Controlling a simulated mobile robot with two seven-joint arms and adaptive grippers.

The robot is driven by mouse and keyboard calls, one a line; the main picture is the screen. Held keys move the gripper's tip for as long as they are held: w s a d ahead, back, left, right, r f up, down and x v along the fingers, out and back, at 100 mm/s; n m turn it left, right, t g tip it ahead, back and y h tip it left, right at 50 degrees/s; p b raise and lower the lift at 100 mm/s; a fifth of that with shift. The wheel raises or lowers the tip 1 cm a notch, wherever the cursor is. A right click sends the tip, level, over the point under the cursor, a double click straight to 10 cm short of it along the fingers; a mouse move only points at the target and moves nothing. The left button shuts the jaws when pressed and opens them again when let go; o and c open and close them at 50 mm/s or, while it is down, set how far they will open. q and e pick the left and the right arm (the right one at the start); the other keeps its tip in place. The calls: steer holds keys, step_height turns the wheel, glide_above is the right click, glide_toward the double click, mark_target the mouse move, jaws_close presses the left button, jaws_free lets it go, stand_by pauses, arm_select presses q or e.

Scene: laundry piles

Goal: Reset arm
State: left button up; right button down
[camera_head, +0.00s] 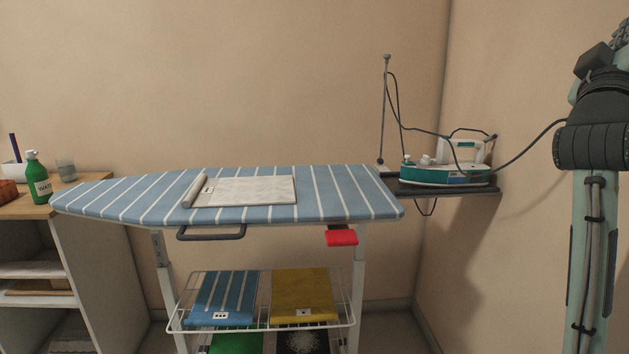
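Neither gripper shows in the head view. My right arm (592,230) stands at the right edge, with a dark joint at the top and a pale link running down out of the picture. Its hand end is outside the frame. My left arm is not in view. The ironing board (140,197) with a blue and white striped cover stands in front of me. A pale folded cloth (245,190) with a rolled left edge lies flat on it.
A teal and white iron (445,172) sits on the board's right-hand rest, its cord running toward my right arm. A wire rack (262,325) below holds folded cloths. A shelf unit (110,270) at left carries a green bottle (38,178) and a glass (66,170).

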steer(key=s+d+r+n+h, duration=0.1)
steer(key=s+d+r+h, duration=0.35)
steer(key=s+r, duration=0.2)
steer(key=w+d+f+n+y, duration=0.15)
steer(key=w+f+y, duration=0.3)
steer(key=f, duration=0.45)
steer(key=w+f+n+y, duration=0.3)
steer(key=w+f, duration=0.2)
steer(key=f, duration=0.4)
steer(key=w+f+n+y, duration=0.25)
steer(key=w+f, duration=0.25)
steer(key=f, duration=0.4)
steer(key=s+f+g+y, duration=0.3)
steer(key=f+g+y, duration=0.2)
steer(key=f, duration=2.7)
steer(key=s+f+m+g+y, duration=0.3)
steer(key=s+f+g, duration=0.5)
steer(key=s+f, duration=1.95)
steer(key=s+a+f+m+y, duration=0.1)
steer(key=a+f, duration=0.3)
steer(key=a, duration=0.6)
steer(key=s+a+f+m+y, duration=0.1)
steer(key=a+f, duration=0.3)
steer(key=a, duration=0.7)
steer(key=shift+s+f+m+g+y, duration=0.3)
steer(key=shift+f+y, duration=0.1)
steer(key=shift+y, duration=0.35)
